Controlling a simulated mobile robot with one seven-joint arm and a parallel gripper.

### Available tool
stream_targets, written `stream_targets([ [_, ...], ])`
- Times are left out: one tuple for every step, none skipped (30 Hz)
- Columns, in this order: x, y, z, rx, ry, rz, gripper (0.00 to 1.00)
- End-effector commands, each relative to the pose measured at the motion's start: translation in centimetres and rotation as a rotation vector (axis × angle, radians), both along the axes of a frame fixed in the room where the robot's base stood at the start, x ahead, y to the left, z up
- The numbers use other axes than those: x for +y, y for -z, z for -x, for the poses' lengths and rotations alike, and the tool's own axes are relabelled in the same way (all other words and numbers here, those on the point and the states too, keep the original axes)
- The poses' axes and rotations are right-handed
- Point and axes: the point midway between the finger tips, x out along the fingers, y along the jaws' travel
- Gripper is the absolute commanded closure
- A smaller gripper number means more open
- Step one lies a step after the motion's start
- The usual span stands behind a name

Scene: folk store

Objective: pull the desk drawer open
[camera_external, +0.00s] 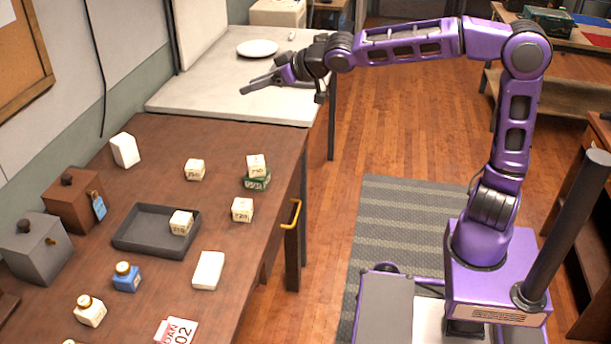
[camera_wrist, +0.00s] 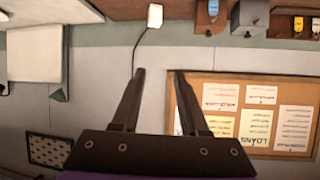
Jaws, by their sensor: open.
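The wooden desk (camera_external: 140,190) stands at the left of the external view. A yellow handle (camera_external: 291,215) is on its right side, on a dark upright wooden front (camera_external: 292,255). Whether this drawer front sits flush or stands out a little I cannot tell. My gripper (camera_external: 253,84) is raised beyond the far end of the desk, over a pale counter, well away from the handle. It points to the left. In the wrist view my gripper (camera_wrist: 160,74) has its two fingers apart with nothing between them. The handle is not in the wrist view.
The desk carries a dark tray (camera_external: 125,243), several pale blocks, bottles and boxes. A pale counter (camera_external: 215,95) with a white plate (camera_external: 257,48) stands behind it. A striped rug (camera_external: 385,230) and clear floor lie right of the desk. A corkboard (camera_wrist: 205,85) hangs on the wall.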

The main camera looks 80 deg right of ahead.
Motion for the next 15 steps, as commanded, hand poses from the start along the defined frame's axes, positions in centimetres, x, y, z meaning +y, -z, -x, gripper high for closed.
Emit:
stream_targets([
  [-0.7, 0.6, 0.1, 0.024, 0.019, 0.024, 0.56],
  [-1.0, 0.9, 0.1, 0.040, 0.027, 0.037, 0.56],
  [-1.4, 1.5, 0.2, 0.065, 0.040, 0.056, 0.56],
  [-1.8, 2.0, 0.3, 0.087, 0.051, 0.071, 0.56],
  [-2.2, 2.6, 0.3, 0.112, 0.062, 0.086, 0.56],
  [-2.9, 3.5, 0.4, 0.150, 0.079, 0.108, 0.56],
  [-3.4, 4.4, 0.5, 0.182, 0.090, 0.122, 0.56],
  [-4.0, 5.4, 0.6, 0.218, 0.102, 0.136, 0.56],
  [-4.7, 6.8, 0.7, 0.268, 0.115, 0.152, 0.56],
  [-5.2, 7.9, 0.8, 0.306, 0.122, 0.163, 0.56],
  [-5.7, 9.0, 1.0, 0.345, 0.129, 0.169, 0.56],
  [-6.4, 10.7, 1.2, 0.399, 0.137, 0.176, 0.56],
  [-7.0, 12.0, 1.4, 0.439, 0.143, 0.178, 0.56],
  [-7.6, 13.3, 1.6, 0.480, 0.147, 0.178, 0.56],
  [-8.3, 15.1, 1.9, 0.535, 0.150, 0.174, 0.56],
])
